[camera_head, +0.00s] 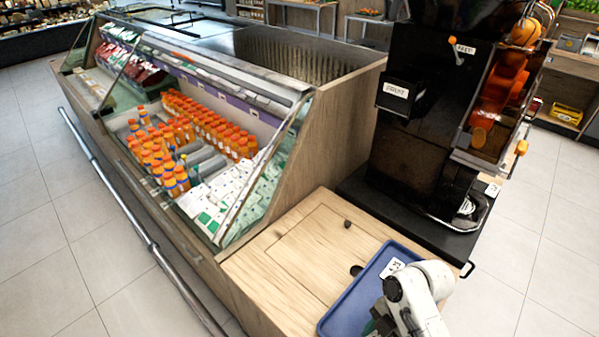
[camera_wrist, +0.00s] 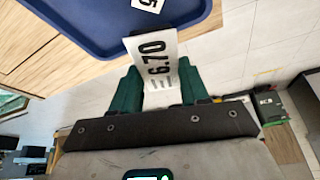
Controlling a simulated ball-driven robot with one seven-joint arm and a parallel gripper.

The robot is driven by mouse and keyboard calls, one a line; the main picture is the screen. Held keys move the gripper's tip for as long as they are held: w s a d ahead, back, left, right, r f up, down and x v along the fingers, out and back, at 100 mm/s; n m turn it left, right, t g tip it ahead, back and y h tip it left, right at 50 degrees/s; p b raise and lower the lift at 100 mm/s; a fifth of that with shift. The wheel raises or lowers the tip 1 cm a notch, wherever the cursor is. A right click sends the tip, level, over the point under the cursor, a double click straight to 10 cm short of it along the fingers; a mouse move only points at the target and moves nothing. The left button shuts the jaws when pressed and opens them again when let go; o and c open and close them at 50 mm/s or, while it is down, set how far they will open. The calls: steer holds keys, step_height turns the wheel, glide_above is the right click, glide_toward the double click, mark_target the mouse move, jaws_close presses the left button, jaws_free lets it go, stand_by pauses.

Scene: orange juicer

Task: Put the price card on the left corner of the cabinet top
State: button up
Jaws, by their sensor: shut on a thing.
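A white price card (camera_wrist: 155,58) printed "6.70" is between the green fingers of my gripper (camera_wrist: 160,88) in the wrist view. My gripper is shut on it, and the card sticks out past the fingertips beside the edge of a blue tray. In the head view the arm's end is at the bottom right, by the tray; the held card cannot be made out there. The light wooden cabinet top (camera_head: 290,255) has a square panel and a dark hole. Its left part, beside the glass display case, is bare.
The blue tray (camera_head: 335,322) lies on the right of the cabinet top, with another white number card (camera_head: 393,267) on it. A black juicer (camera_head: 410,150) stands behind. The glass case (camera_head: 190,140) with orange bottles borders the left.

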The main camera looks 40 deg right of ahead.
steer(key=w+a+m+t+h+b, duration=0.1)
steer(key=w+a+m, duration=0.3)
steer(key=w, duration=0.3)
steer(key=w+a+f+m+t+h+b, duration=0.1)
steer(key=w+a+m+h, duration=0.1)
steer(key=w+a+m, duration=0.3)
steer(key=w+a+m+t+h+b, duration=0.1)
steer(key=w+a+m, duration=0.3)
steer(key=w, duration=0.6)
steer(key=shift+w+a+f+m+t+b, duration=0.25)
steer(key=shift+m+b, duration=0.3)
steer(key=shift+m, duration=0.65)
